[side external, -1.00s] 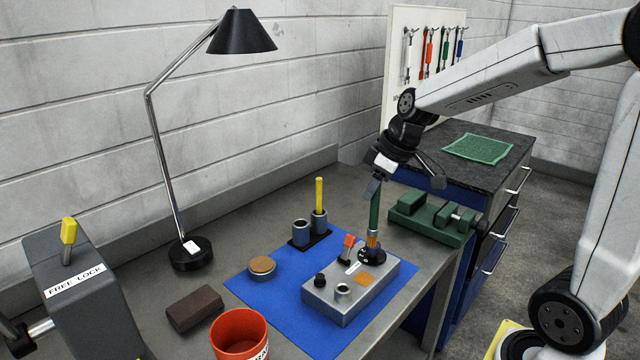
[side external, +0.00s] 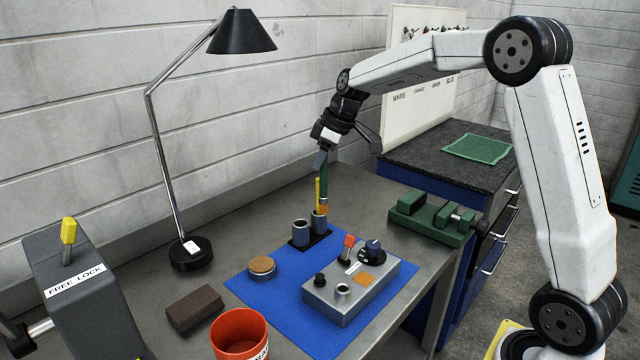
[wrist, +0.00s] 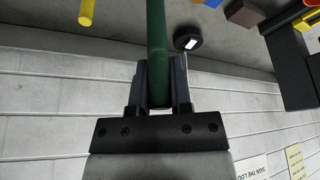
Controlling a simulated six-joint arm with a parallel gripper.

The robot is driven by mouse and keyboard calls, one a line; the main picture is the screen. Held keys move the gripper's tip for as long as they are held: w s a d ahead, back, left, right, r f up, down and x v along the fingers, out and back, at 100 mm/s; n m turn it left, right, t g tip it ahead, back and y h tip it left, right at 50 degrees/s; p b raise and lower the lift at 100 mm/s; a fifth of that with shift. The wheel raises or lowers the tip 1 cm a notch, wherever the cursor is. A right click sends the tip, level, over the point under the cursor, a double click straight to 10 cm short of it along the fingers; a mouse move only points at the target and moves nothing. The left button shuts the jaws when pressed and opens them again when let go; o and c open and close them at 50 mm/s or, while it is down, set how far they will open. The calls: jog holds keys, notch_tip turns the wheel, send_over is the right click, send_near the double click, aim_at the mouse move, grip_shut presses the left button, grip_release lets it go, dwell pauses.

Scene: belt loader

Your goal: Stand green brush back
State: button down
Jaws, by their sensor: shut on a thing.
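My gripper (side external: 322,162) is shut on the green brush (side external: 325,182) by its handle. The brush hangs upright, with its copper-coloured end low, just at the rim of the right cup of the two-cup holder (side external: 299,234). I cannot tell whether its tip is inside that cup or in front of it. The yellow brush (side external: 317,190) stands in the right cup, partly hidden behind the green one. The left cup looks empty. In the wrist view the green handle (wrist: 156,25) runs between both fingers, and the yellow handle (wrist: 86,12) is off to the left.
A grey control box (side external: 350,290) with knobs lies on the blue mat (side external: 270,297) to the front right. A round wooden-topped tin (side external: 262,267), a lamp (side external: 190,255), a brown block (side external: 194,308) and a red cup (side external: 240,335) stand to the left and front.

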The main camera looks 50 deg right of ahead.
jog(key=w+f+n, duration=0.1)
jog(key=w+f, duration=0.1)
jog(key=w, duration=0.5)
jog(key=shift+w+f+n+y, duration=0.2)
jog(key=shift+w+n+y, duration=0.1)
jog(key=shift+w+n, duration=0.1)
jog(key=shift+a+f, duration=0.1)
notch_tip(320, 180, down, 10)
dwell(0.6)
jog(key=c, duration=0.5)
grip_release()
jog(key=shift+c, duration=0.2)
jog(key=v, duration=1.2)
jog(key=shift+w+r, duration=0.2)
jog(key=shift+r, duration=0.05)
jog(key=shift+f+g, duration=0.1)
jog(key=shift+g, duration=0.2)
